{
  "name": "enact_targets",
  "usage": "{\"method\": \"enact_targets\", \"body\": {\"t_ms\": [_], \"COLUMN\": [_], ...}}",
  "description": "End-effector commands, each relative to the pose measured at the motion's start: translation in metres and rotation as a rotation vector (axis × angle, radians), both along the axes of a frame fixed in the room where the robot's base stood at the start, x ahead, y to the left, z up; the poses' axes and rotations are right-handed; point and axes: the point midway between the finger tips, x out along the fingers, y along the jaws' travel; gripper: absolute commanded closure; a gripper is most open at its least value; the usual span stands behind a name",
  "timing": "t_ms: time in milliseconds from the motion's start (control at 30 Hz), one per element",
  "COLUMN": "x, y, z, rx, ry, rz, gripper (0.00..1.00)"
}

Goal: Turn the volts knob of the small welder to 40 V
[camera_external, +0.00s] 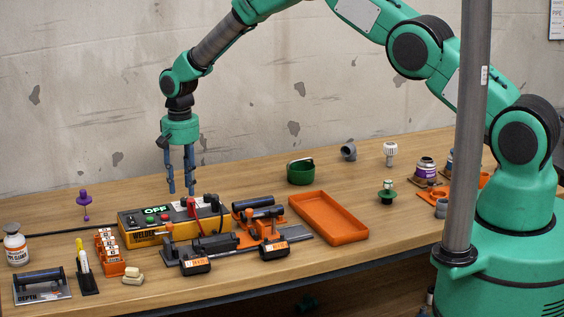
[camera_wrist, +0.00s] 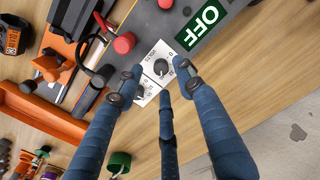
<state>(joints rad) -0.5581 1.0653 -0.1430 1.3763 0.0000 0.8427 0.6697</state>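The small welder (camera_external: 150,239) is a yellow box with a dark top panel on the table, left of centre. Its green display (camera_external: 157,210) reads OFF, and this display also shows in the wrist view (camera_wrist: 208,14). In the wrist view a dark round knob (camera_wrist: 161,67) sits on a white printed dial plate. My gripper (camera_external: 181,190) points down above the welder's back edge. Its blue fingers (camera_wrist: 156,77) are spread and empty around the view of the knob, apparently above it.
Red knobs or plugs (camera_wrist: 124,42) stand on the panel near the dials. An orange tray (camera_external: 328,217) and a green cup (camera_external: 300,172) lie to the right. Clamps with pipes (camera_external: 215,243) stand in front of the welder.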

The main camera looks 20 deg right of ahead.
Motion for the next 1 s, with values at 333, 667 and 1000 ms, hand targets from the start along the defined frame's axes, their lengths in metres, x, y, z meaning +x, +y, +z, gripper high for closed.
{"method": "enact_targets", "body": {"t_ms": [333,667,1000], "x": [0.000,0.000,0.000], "y": [0.000,0.000,0.000], "z": [-0.035,-0.039,-0.039], "rx": [0.000,0.000,0.000], "ry": [0.000,0.000,0.001], "rz": [0.000,0.000,0.000], "gripper": [0.62,0.62,1.00]}}
